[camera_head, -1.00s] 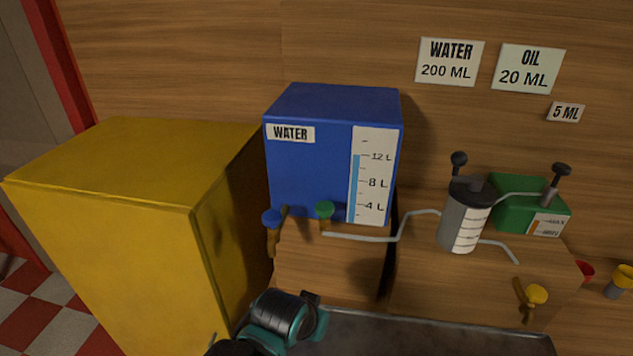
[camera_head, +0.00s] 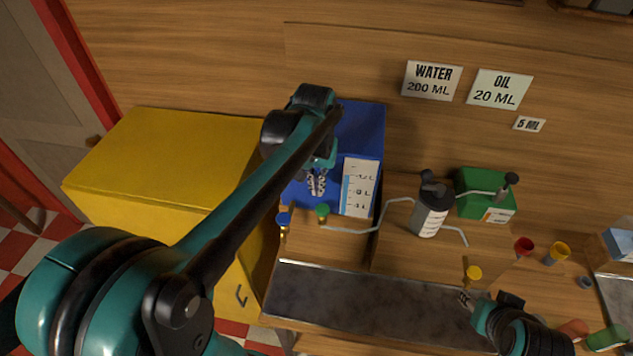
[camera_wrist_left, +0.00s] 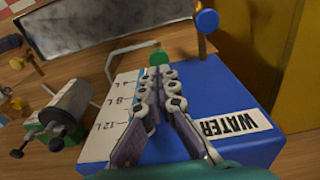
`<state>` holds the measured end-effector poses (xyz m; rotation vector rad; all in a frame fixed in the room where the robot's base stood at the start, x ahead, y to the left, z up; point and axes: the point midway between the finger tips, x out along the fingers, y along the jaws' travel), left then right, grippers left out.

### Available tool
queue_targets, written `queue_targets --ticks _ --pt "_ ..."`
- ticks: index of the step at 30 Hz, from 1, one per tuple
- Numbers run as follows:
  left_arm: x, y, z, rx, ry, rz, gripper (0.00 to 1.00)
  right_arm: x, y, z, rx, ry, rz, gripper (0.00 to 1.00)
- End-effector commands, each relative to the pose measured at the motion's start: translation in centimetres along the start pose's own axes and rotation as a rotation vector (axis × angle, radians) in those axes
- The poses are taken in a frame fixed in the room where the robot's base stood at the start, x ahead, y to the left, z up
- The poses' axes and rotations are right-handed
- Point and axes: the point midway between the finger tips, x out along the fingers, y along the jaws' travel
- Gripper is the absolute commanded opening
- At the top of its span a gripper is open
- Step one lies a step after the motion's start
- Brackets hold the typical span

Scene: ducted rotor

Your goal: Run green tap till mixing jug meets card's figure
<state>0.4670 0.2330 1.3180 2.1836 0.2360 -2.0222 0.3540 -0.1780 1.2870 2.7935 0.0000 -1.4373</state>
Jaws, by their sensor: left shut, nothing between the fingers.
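The green tap (camera_head: 322,213) is at the front of the blue water tank (camera_head: 361,130), beside the blue tap (camera_head: 284,220). A pipe runs from the green tap to the grey mixing jug (camera_head: 431,215), which has white scale marks too small to read. The water card (camera_head: 433,80) on the wall reads 200 ML. My left gripper (camera_head: 317,190) is shut and empty in front of the tank, just above the green tap. In the left wrist view its fingertips (camera_wrist_left: 162,72) are close to the green tap (camera_wrist_left: 158,58); I cannot tell whether they touch. My right gripper (camera_head: 468,298) is over the counter, its jaw state unclear.
An oil card (camera_head: 499,89) reads 20 ML and a smaller card (camera_head: 529,124) reads 5 ML. A green oil container (camera_head: 484,187) stands right of the jug, with a yellow tap (camera_head: 474,272) below. A yellow cabinet (camera_head: 165,155) stands left. The grey counter (camera_head: 350,302) is mostly clear.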

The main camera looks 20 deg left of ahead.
Motion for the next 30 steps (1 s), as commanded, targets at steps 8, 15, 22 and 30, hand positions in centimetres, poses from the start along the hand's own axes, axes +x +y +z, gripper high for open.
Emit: queue_targets --ticks 8,15,22,30 --pt "-4.1 -0.6 -2.1 -0.029 -0.069 -0.008 0.0 -3.8 0.0 -2.7 0.0 0.0 0.0 0.4" --pt "-4.0 -0.6 -2.2 -0.032 -0.077 -0.009 0.0 -3.8 0.0 -2.7 0.0 0.0 0.0 0.4" --pt "-3.8 -0.6 -2.2 -0.032 -0.076 -0.009 0.0 -3.9 0.0 -2.7 0.0 0.0 0.0 0.4" --pt "-0.2 -0.6 -1.9 -0.031 -0.076 -0.009 0.0 -4.0 0.0 -2.9 0.0 0.0 0.0 0.4"
